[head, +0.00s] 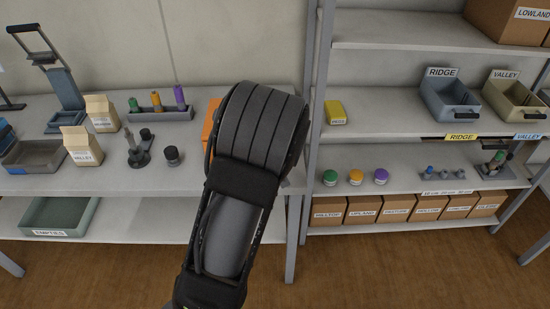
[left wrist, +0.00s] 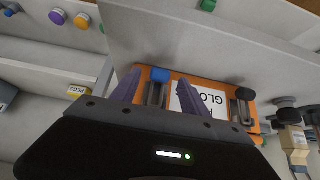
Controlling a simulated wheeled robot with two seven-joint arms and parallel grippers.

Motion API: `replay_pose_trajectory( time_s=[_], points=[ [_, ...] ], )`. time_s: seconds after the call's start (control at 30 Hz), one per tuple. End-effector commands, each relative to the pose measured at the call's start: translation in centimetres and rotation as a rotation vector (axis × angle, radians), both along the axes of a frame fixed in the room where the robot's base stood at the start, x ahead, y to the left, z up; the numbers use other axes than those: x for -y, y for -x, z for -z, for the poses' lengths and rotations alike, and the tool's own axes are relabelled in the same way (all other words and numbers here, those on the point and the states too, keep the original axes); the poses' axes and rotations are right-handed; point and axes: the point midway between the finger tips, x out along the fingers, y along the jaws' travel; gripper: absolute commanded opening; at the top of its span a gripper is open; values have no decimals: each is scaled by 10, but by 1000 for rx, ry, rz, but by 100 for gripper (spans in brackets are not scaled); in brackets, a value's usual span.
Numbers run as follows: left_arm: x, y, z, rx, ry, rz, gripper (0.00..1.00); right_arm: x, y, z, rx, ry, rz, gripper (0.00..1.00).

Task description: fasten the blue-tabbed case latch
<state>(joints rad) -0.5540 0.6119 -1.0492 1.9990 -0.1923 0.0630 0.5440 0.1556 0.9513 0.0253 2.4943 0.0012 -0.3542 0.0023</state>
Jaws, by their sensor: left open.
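The orange case (head: 208,126) stands on the left bench, mostly hidden behind my left arm in the head view. In the left wrist view the case (left wrist: 215,80) shows a white label (left wrist: 192,101) reading "GLO", partly covered. Its blue-tabbed latch (left wrist: 160,75) has a grey metal strap below the tab. A black-tabbed latch (left wrist: 245,95) is farther right. My left gripper (left wrist: 157,88) is open, one finger on each side of the blue-tabbed latch; I cannot tell whether they touch it. Whether the latch is engaged is unclear. My right gripper is in neither view.
A shelf post (head: 312,100) stands close right of my arm. The right shelves hold bins (head: 450,100), colored-lid jars (head: 355,177) and a yellow box (head: 335,111).

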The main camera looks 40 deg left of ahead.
Motion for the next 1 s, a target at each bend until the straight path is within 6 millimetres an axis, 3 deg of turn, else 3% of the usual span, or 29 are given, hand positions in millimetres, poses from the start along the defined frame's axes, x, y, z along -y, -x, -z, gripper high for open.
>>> replay_pose_trajectory(
  time_s=[0.33, 1.0],
  points=[
    [17, 21, -38, 0, 0, 2, 53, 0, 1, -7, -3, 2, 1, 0],
    [18, 25, -41, -2, -1, 2, 53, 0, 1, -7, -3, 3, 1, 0]
  ],
)
